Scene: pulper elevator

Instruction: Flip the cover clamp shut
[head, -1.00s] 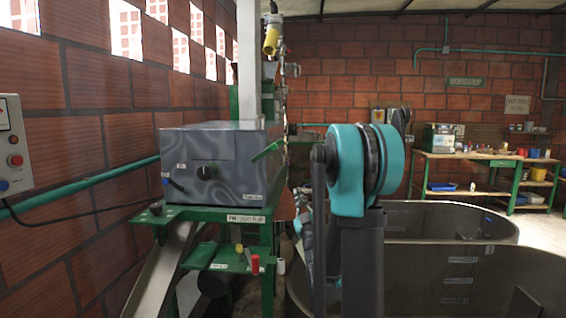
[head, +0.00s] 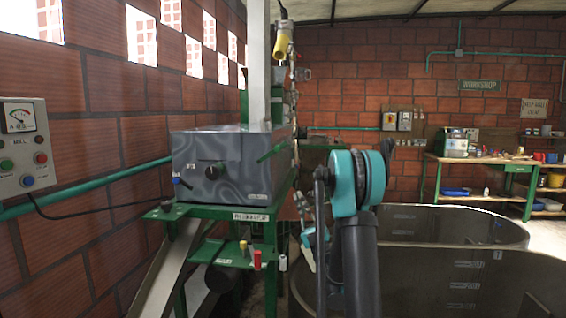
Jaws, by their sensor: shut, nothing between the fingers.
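The grey metal pulper cover (head: 228,165) sits on a green frame at left of centre. A green lever (head: 272,151) sticks up at a slant from its right side. It looks like the cover clamp, standing out from the cover, though its latch end is too small to make out. My gripper (head: 308,262) seems to be the small pale and teal end low beside my dark arm link, right of and below the cover. It is partly hidden, looks shut and empty, and is apart from the lever.
My teal-jointed arm blocks part of the view right of centre. Large grey tanks (head: 440,268) fill the lower right. A control box (head: 22,148) hangs on the left wall. Coloured handles (head: 257,260) stick out below the cover. A workbench (head: 480,160) stands at the back right.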

